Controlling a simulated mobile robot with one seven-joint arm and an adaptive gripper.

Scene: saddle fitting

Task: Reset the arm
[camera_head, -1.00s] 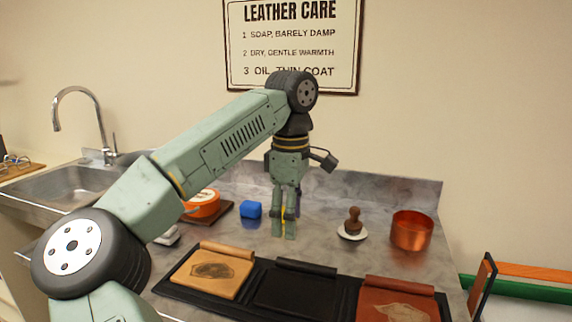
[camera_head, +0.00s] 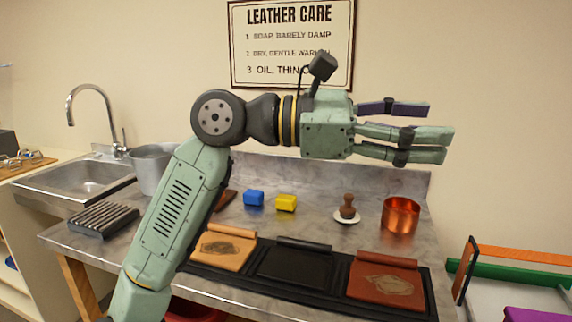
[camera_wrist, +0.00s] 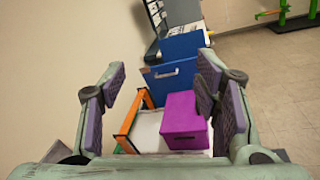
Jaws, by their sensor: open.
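My gripper (camera_head: 405,133) is raised above the bench, level and pointing right in the head view. Its fingers are apart and hold nothing. In the wrist view the gripper (camera_wrist: 165,105) shows its open fingers on both sides, with empty space between them. The metal bench (camera_head: 325,220) lies below, and the gripper touches nothing on it.
On the bench are a blue block (camera_head: 254,198), a yellow block (camera_head: 286,202), a brown stamp (camera_head: 347,206) on a white dish, a copper pot (camera_head: 400,215) and a black tray (camera_head: 335,294) with leather pieces. A purple box (camera_wrist: 184,121) stands beyond the gripper.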

